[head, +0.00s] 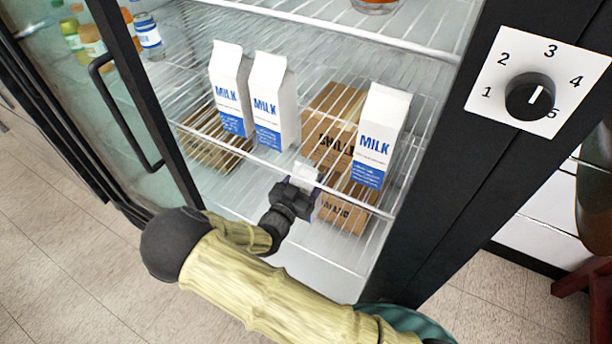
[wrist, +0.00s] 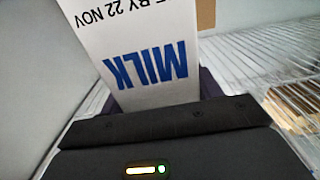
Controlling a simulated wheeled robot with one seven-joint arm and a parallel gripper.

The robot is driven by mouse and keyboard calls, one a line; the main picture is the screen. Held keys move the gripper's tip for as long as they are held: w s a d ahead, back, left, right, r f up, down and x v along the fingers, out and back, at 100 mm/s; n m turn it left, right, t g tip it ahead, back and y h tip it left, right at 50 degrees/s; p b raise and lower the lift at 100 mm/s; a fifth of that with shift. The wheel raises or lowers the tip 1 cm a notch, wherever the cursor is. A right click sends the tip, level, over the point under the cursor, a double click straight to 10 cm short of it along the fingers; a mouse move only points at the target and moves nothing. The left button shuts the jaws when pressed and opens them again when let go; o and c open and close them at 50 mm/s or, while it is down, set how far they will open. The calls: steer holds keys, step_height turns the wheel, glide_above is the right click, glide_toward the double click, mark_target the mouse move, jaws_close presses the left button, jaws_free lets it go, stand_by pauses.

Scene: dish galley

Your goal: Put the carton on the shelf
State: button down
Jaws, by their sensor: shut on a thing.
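My gripper (head: 296,192) is shut on a white milk carton (head: 307,172) at the front of the fridge, close to the wire shelf's front rail (head: 262,161). In the head view little of this carton shows; its lower part is hidden by the gripper. In the wrist view the carton (wrist: 150,55) fills the middle, with blue MILK lettering upside down, between the jaws (wrist: 160,105). I cannot tell whether it touches the shelf. Three similar cartons stand upright on the shelf: two at left (head: 230,88) (head: 273,100) and one at right (head: 380,135), with a gap between.
Brown cardboard boxes (head: 335,125) show below through the wires. The open glass door with its black handle (head: 125,115) is at left, bottles (head: 90,38) behind it. The black frame (head: 450,130) with a numbered dial (head: 530,97) is at right. An upper shelf (head: 335,34) runs above.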

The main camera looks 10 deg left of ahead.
steer(key=shift+w+f, duration=0.25)
steer(key=shift+f, duration=0.9)
steer(key=shift+d+f, duration=0.1)
steer(key=shift+f, duration=0.05)
steer(key=shift+c, duration=1.6)
jaws_free()
steer(key=shift+s+f, duration=0.1)
steer(key=shift+f, duration=0.05)
steer(key=b+v, duration=0.1)
steer(key=v, duration=1.1)
